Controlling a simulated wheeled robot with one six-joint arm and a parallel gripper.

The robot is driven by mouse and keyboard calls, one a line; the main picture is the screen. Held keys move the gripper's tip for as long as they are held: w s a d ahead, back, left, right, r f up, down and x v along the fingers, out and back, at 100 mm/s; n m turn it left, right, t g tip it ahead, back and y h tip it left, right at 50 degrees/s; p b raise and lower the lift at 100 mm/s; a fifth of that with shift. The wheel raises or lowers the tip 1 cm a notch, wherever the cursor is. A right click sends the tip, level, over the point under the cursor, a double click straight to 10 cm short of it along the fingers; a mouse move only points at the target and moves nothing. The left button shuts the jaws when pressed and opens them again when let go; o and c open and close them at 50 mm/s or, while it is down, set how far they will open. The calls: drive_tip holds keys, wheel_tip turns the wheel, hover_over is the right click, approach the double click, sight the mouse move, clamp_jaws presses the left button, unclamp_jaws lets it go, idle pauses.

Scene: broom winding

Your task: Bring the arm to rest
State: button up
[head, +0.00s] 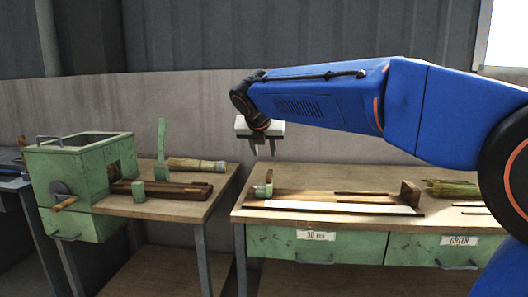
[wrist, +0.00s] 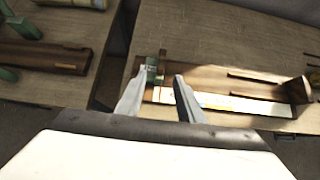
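My gripper (head: 262,148) hangs from the end of my blue arm, pointing down, above the left end of the right-hand bench. In the wrist view its two fingers (wrist: 160,98) are apart with nothing between them, so it is open and empty. Below it lies a wooden fixture (head: 330,196) with a small green clamp (head: 264,188) at its left end and an upright wooden block (head: 410,193) at its right end. The clamp also shows in the wrist view (wrist: 153,69), just beyond the fingers. The gripper touches nothing that I can see.
A green winding machine (head: 75,170) with a crank stands on the left bench, beside a bundle of straw (head: 196,164). More straw (head: 452,188) lies at the right. A white strip (head: 340,207) lies along the fixture. A gap separates the benches. Two labelled drawers (head: 315,236) sit below.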

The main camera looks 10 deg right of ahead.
drive_tip(key=s+d+f+m+g, duration=0.1)
drive_tip(key=s+d+f+m, duration=0.4)
drive_tip(key=s+d+m, duration=0.4)
drive_tip(key=s+d+f+m+g, duration=0.1)
drive_tip(key=s+d+f+m, duration=0.5)
drive_tip(key=s, duration=0.5)
drive_tip(key=s+d+f+m+g+y, duration=0.1)
drive_tip(key=s+f+m, duration=0.6)
drive_tip(key=s+m, duration=0.2)
drive_tip(key=s+d+f+m+y, duration=0.1)
drive_tip(key=s+d+f+m, duration=0.1)
drive_tip(key=s+f+m, duration=0.6)
drive_tip(key=s+m, duration=0.1)
drive_tip(key=s, duration=0.3)
drive_tip(key=shift+f+g, duration=0.3)
drive_tip(key=shift+g, duration=0.1)
